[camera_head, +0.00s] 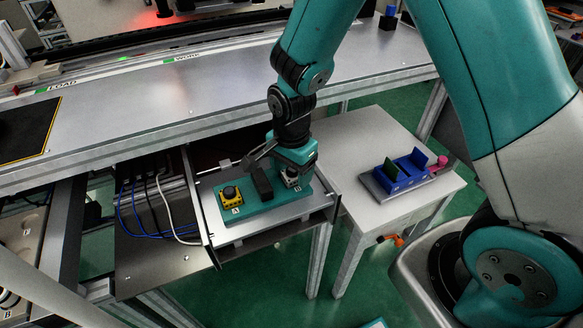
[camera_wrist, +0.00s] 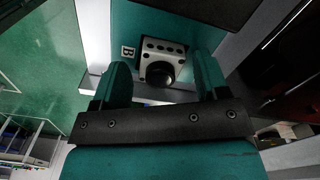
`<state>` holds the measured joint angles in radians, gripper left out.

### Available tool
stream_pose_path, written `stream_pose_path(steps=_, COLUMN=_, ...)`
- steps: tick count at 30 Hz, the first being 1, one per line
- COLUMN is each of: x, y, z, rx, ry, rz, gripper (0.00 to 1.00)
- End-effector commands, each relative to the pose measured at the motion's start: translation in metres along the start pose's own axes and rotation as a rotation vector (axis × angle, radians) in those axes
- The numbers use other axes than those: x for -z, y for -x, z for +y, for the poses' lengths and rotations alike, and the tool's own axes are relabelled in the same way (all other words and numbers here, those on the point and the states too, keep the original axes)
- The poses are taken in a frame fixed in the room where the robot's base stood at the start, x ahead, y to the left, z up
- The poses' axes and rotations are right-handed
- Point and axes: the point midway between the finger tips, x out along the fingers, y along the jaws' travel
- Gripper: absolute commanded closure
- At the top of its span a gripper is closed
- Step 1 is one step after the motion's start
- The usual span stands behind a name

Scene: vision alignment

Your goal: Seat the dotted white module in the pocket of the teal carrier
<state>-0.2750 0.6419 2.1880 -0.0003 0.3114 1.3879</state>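The dotted white module (camera_head: 290,179), with a black round knob, is at the right end of the teal carrier (camera_head: 266,207), beside the label B. In the wrist view the module (camera_wrist: 163,47) shows a row of dark dots on its face and lies against the teal carrier (camera_wrist: 200,18). Whether it is fully down in a pocket cannot be told. My gripper (camera_head: 291,160) is right above the module. In the wrist view my gripper (camera_wrist: 162,80) is open, one teal finger on each side of the module, with visible gaps.
A yellow module (camera_head: 231,196) with a black knob is at the carrier's left end, by label A. A black block (camera_head: 262,183) stands between the two modules. Blue and white cables (camera_head: 160,205) lie to the left. A side table (camera_head: 375,150) holds a blue fixture (camera_head: 405,172).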

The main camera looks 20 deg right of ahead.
Motion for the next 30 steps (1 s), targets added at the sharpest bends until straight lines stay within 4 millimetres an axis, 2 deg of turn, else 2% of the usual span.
stream_pose_path(steps=9, x=0.0, y=0.001, z=0.0, rx=0.0, ry=0.0, rz=0.0, gripper=0.19)
stream_pose_path(steps=13, x=0.0, y=0.009, z=0.0, rx=0.001, ry=0.0, rz=0.0, gripper=0.19)
stream_pose_path(steps=17, x=0.0, y=0.032, z=-0.001, rx=0.006, ry=0.0, rz=0.001, gripper=0.19)
stream_pose_path(steps=24, x=0.0, y=0.086, z=-0.001, rx=0.007, ry=0.0, rz=0.001, gripper=0.19)
stream_pose_path(steps=30, x=0.0, y=0.115, z=-0.001, rx=0.003, ry=0.0, rz=0.001, gripper=0.19)
